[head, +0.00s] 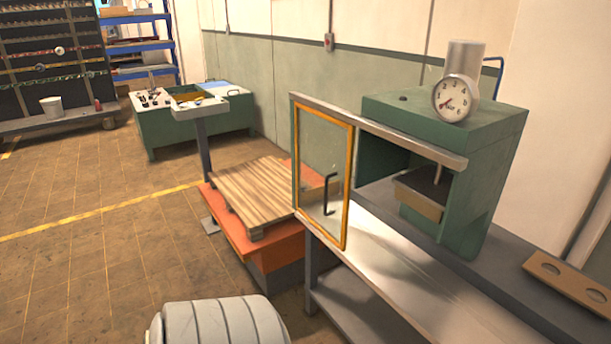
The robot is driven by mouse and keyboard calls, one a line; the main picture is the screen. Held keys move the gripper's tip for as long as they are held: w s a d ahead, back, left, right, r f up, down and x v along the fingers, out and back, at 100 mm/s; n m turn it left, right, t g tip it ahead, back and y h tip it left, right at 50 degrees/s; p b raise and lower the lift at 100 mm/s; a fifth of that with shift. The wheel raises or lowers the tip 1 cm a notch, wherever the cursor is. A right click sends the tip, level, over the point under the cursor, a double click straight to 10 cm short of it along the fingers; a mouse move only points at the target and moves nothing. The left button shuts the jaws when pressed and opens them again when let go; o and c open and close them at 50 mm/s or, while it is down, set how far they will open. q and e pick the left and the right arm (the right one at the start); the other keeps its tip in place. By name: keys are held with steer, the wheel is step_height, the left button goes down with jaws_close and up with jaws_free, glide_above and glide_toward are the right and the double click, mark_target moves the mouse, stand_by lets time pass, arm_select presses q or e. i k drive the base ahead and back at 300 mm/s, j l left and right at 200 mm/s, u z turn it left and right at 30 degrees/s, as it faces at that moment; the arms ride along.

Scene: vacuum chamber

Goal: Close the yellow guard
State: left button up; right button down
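The yellow guard (318,160) is a clear panel in a yellow frame with a black handle (328,194). It hangs below a grey rail (400,138) and stands to the left of the green vacuum chamber (490,160). The chamber's front opening is uncovered, and a brown block-like part (420,197) shows inside below a thin rod. A round dial gauge (455,98) sits on top of the chamber. Neither of my grippers is in view.
A metal bench (400,262) runs below the guard and chamber. A brown plate with holes (570,284) lies at its right. An orange lift table (262,243) with a wooden pallet (258,192) stands left of the guard. The tiled floor at left is clear.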

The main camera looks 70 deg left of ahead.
mark_target(341, 244)
steer(key=u, duration=2)
